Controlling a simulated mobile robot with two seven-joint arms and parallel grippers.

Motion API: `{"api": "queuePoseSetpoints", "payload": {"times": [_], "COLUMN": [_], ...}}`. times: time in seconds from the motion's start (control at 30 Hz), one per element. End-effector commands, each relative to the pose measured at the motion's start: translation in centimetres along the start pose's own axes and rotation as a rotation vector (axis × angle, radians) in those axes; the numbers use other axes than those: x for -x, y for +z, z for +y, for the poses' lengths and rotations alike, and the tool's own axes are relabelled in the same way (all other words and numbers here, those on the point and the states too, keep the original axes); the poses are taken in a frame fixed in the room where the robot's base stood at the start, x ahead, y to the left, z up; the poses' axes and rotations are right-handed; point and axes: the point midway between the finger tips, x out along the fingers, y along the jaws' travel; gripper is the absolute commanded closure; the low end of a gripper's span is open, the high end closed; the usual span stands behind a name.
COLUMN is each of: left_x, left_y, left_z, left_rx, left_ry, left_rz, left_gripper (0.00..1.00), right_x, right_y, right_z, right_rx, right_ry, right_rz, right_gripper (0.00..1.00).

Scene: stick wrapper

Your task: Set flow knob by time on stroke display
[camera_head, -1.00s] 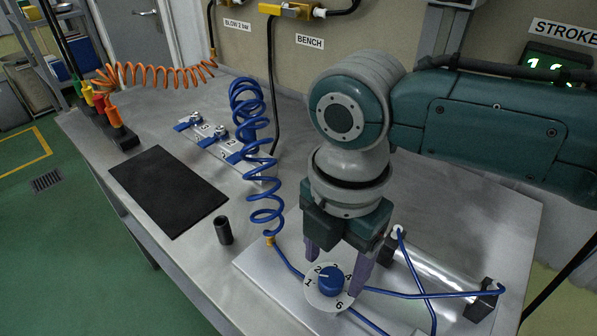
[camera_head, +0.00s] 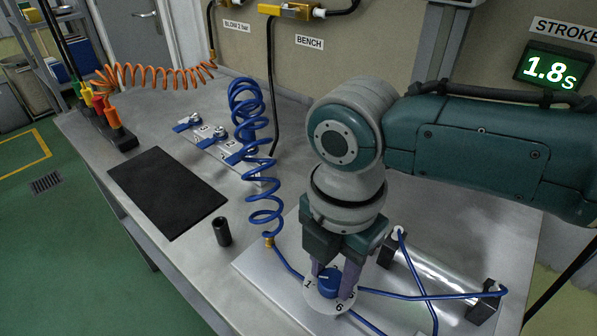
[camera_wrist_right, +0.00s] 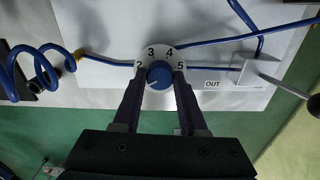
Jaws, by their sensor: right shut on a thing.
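The blue flow knob (camera_head: 328,283) sits on a white numbered dial (camera_head: 313,300) on the metal plate. My right gripper (camera_head: 331,286) is shut on the knob from above, one finger on each side. In the wrist view the knob (camera_wrist_right: 159,73) sits between the fingertips (camera_wrist_right: 159,78), with dial numbers 2, 3, 4 and 5 showing around its far side. A pale pointer line on the knob is partly hard to read. The stroke display (camera_head: 553,70) on the wall reads 1.8 s in green-white. My left gripper is out of view.
A cylinder (camera_head: 440,272) with blue hoses lies right of the dial. A coiled blue hose (camera_head: 262,170) rises to the left. A black mat (camera_head: 168,190), a small black tube (camera_head: 222,231) and blue-handled valves (camera_head: 212,135) are further left on the bench.

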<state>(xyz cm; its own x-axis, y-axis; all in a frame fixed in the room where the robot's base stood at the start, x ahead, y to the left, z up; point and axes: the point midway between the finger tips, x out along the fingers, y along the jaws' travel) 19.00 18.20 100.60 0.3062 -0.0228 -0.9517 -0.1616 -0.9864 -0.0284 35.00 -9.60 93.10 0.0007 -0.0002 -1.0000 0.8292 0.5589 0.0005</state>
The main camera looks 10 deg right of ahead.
Motion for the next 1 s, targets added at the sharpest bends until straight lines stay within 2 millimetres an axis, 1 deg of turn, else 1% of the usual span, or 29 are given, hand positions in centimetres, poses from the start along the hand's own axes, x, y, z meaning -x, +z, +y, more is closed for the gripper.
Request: {"api": "queuePoseSetpoints", "payload": {"times": [0.03, 0.1, 0.13, 0.4, 0.57, 0.77, 1.0], "left_x": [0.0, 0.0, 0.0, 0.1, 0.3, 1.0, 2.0], "left_y": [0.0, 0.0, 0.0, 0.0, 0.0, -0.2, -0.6], "left_z": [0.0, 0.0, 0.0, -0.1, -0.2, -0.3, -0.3], "left_rx": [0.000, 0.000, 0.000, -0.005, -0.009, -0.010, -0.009], "left_ry": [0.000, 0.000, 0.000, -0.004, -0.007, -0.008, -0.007], "left_rz": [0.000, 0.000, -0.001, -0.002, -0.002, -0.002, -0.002], "left_gripper": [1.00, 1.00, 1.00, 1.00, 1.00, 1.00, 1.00], "right_x": [0.0, 0.0, 0.0, 0.1, 0.1, 0.2, 0.2], "right_y": [0.0, 0.0, 0.0, 0.0, 0.0, -0.1, -0.1], "right_z": [0.0, 0.0, 0.0, 0.0, 0.0, 0.0, -0.1], "right_rx": [0.000, 0.000, 0.000, -0.006, -0.042, -0.154, -0.365], "right_ry": [0.000, 0.000, 0.000, 0.000, -0.001, -0.002, -0.003], "right_rz": [0.000, 0.000, 0.000, 0.000, 0.001, 0.002, 0.003], "right_gripper": [0.90, 0.98, 1.00, 1.00, 1.00, 1.00, 1.00]}}
